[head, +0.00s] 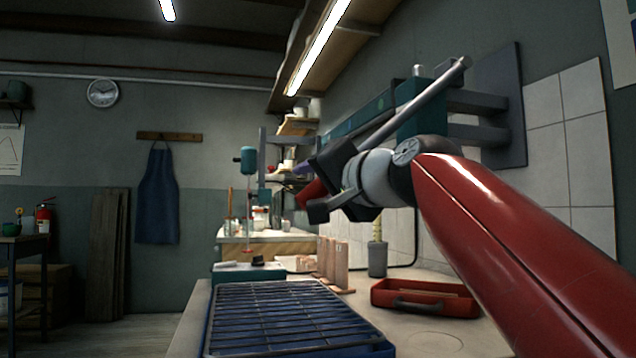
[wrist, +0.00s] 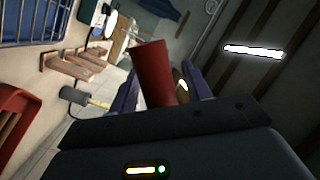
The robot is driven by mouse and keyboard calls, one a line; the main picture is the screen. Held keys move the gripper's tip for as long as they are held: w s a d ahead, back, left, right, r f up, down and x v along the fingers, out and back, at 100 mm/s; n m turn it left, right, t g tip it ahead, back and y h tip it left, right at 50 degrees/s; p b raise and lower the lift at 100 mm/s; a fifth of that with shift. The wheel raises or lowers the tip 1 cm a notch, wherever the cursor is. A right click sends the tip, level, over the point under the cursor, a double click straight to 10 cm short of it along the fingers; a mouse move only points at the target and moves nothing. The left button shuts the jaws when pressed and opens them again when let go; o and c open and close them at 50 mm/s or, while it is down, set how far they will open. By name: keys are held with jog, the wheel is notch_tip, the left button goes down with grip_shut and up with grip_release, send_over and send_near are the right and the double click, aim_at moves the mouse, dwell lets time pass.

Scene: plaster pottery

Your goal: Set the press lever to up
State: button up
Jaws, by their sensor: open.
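The press has a teal block (head: 420,108) on grey brackets at the right wall. Its long grey lever (head: 425,97) slants from the upper right down to the left and passes behind my gripper. A red grip (head: 311,194), apparently the lever's end, shows beside my gripper (head: 304,182). In the wrist view the red grip (wrist: 152,70) stands between my two purple fingers (wrist: 160,80). The fingers are open, one on each side, with a visible gap at least on the right. The lower end of the grip is hidden by my gripper body.
Below are a blue rack (head: 285,315), a red tray (head: 425,298) and a grey pot (head: 377,260) on the bench. Upright wooden pieces (head: 333,262) stand behind the rack. A shelf with a lamp (head: 318,48) hangs above. A tiled wall (head: 570,130) closes the right side.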

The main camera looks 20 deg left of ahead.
jog(key=shift+c, duration=0.3)
grip_shut()
jog(key=shift+r, duration=0.15)
